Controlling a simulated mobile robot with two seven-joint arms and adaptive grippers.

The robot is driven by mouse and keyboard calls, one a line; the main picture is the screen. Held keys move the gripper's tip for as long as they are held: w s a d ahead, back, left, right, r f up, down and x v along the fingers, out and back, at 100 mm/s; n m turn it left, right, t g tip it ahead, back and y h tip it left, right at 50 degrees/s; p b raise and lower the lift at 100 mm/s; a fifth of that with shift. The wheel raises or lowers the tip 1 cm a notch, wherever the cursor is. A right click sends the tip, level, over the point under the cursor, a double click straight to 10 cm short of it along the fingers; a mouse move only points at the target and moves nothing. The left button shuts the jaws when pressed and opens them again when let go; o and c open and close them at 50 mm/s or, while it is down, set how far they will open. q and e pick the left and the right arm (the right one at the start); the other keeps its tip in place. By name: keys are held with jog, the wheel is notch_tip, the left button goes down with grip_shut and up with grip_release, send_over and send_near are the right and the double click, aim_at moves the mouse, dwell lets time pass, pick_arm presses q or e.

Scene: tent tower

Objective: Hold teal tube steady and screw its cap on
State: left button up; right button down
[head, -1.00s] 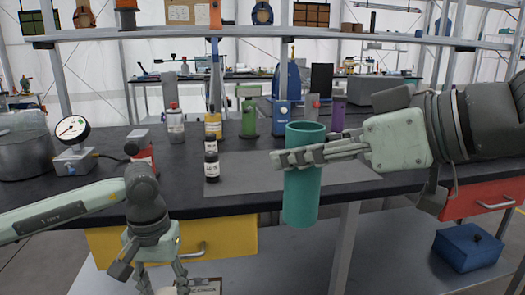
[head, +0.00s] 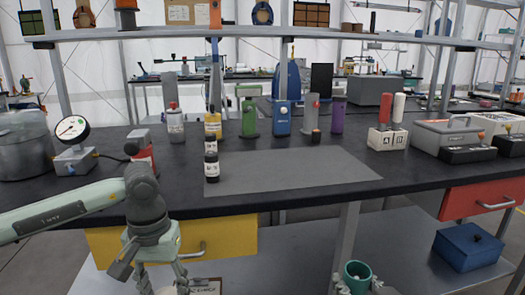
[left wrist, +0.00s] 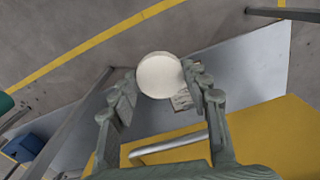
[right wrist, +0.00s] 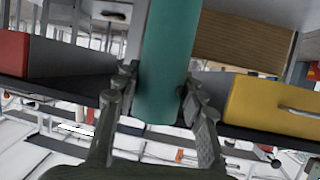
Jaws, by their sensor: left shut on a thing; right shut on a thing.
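The teal tube (head: 357,277) shows at the bottom edge of the head view, low in front of the bench, with its open top upward and no cap on it. My right gripper (head: 360,289) is shut around it. In the right wrist view the fingers sit on both sides of the tube (right wrist: 168,65). My left gripper (head: 160,288) is low in front of the yellow drawer, its fingertips cut off in the head view. In the left wrist view it is shut on a round white cap (left wrist: 160,75). The cap and tube are well apart.
The dark bench (head: 300,188) has a grey mat (head: 285,170) with bottles behind and left of it. A yellow drawer (head: 215,240) and an open red drawer (head: 475,198) are at its front. A blue box (head: 468,250) stands on the lower shelf.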

jog(key=shift+s+d+f, duration=0.45)
jog(key=shift+s+f, duration=0.05)
jog(key=shift+f, duration=0.1)
jog(key=s+a+r+n+g+y, duration=0.1)
jog(key=s+a+n+g+y, duration=0.1)
jog(key=a+n+y, duration=0.5)
jog(key=a+g+y, duration=0.1)
jog(key=a, duration=0.5)
jog(key=shift+a+n, duration=0.3)
pick_arm(q)
jog(key=shift+d, duration=0.1)
jog(key=s+d+r, duration=0.1)
jog(key=d+r, duration=0.6)
jog(key=d, duration=0.4)
jog(key=s+d+r, duration=0.1)
jog(key=d+r, duration=0.5)
jog(key=d, duration=0.5)
jog(key=shift+d+r, duration=0.35)
jog(key=shift+d, duration=0.05)
